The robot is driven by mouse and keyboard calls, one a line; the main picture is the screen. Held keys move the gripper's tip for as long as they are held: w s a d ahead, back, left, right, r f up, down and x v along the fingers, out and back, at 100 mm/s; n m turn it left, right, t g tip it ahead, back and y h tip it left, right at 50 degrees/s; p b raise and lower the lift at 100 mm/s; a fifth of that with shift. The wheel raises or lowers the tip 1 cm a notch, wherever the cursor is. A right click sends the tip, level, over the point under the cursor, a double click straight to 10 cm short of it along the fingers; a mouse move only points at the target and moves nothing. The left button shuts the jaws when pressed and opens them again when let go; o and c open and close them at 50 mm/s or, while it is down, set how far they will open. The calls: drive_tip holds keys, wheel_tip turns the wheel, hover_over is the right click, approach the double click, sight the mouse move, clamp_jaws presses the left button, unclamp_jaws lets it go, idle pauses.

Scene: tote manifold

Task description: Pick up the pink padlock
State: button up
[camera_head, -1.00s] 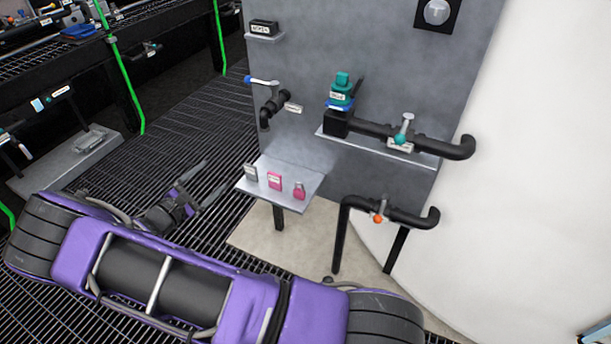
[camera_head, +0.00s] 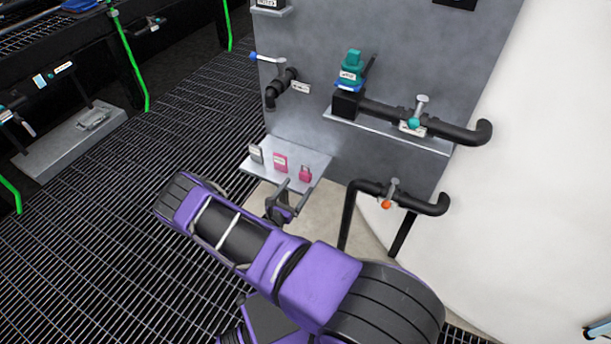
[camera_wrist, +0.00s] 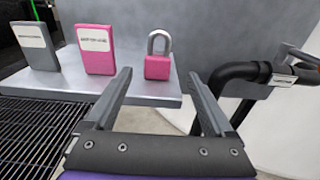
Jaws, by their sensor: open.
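The pink padlock (camera_head: 305,174) stands upright at the right end of a small grey shelf (camera_head: 318,161). In the wrist view the padlock (camera_wrist: 158,66) shows a pink body and a silver shackle, and it appears beyond and between the two fingers. My gripper (camera_wrist: 160,88) is open and empty, in front of the shelf's near edge. In the head view my gripper (camera_head: 293,193) is at the shelf's front, partly hidden by my arm. The padlock is apart from both fingers.
A pink labelled box (camera_wrist: 97,50) stands left of the padlock, and a grey labelled box (camera_wrist: 36,46) stands farther left. A black pipe (camera_wrist: 236,73) with an orange-centred valve (camera_head: 388,203) is right of the shelf. A grey panel (camera_head: 300,120) rises behind.

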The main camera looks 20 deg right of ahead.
sight(304, 176)
drive_tip(key=x, duration=0.7)
drive_tip(key=shift+w+b, duration=0.25)
drive_tip(key=shift+b, duration=0.1)
drive_tip(key=shift+c, duration=0.3)
clamp_jaws()
